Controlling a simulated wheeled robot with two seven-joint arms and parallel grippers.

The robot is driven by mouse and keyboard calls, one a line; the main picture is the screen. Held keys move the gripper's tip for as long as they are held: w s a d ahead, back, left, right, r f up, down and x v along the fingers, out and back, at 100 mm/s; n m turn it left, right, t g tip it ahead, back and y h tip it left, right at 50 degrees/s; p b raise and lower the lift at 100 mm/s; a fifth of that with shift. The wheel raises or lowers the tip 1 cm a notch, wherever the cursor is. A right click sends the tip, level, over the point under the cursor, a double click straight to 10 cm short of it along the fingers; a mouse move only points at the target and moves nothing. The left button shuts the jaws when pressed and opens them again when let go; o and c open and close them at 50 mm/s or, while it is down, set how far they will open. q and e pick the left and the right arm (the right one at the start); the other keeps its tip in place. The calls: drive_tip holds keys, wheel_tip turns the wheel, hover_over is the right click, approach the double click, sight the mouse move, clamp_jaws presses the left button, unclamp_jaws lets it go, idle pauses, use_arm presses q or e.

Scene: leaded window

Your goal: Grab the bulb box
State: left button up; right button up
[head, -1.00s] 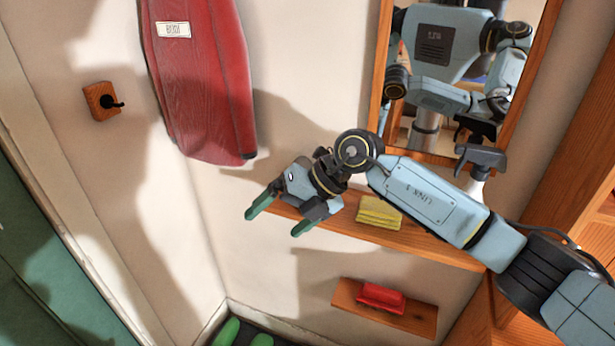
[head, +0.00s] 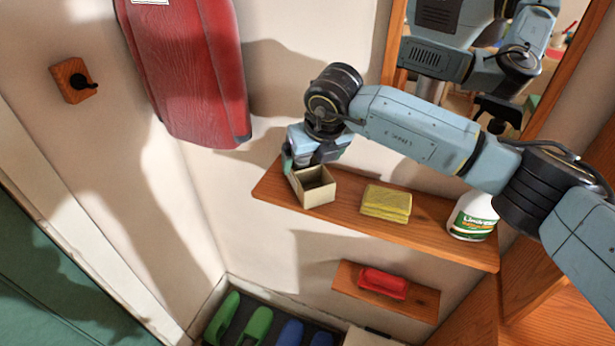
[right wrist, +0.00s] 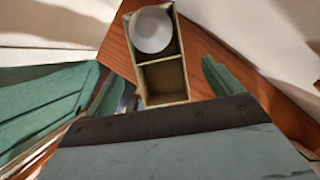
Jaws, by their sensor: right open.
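The bulb box (head: 316,196) is a small open-topped, cream cardboard box at the left end of the wooden wall shelf. In the right wrist view the box (right wrist: 163,82) has two compartments; a round white bulb (right wrist: 152,30) sits in the far one and the near one looks empty. My right gripper (head: 303,162) is open, right at the back of the box in the head view. One green finger (right wrist: 220,77) shows to the right of the box in the wrist view; the other is hard to make out. Contact with the box cannot be told. My left gripper is out of view.
A folded yellow cloth (head: 386,203) and a white spray bottle (head: 472,216) stand on the same shelf (head: 425,238). A lower small shelf holds a red object (head: 383,283). A red ironing-board-like object (head: 190,75) hangs at left; a mirror is behind my arm.

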sight(308, 184)
drive_tip(key=x, duration=0.4)
drive_tip(key=shift+w+a+p, duration=0.2)
drive_tip(key=shift+p, duration=0.2)
drive_tip(key=shift+w+f, duration=0.15)
drive_tip(key=shift+f, duration=0.3)
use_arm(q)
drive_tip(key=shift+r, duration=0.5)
use_arm(e)
drive_tip(key=c, duration=1.1)
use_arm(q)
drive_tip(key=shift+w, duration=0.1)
use_arm(e)
drive_tip(key=shift+o, duration=0.2)
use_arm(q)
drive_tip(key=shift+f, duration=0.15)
use_arm(e)
drive_tip(key=shift+r, duration=0.2)
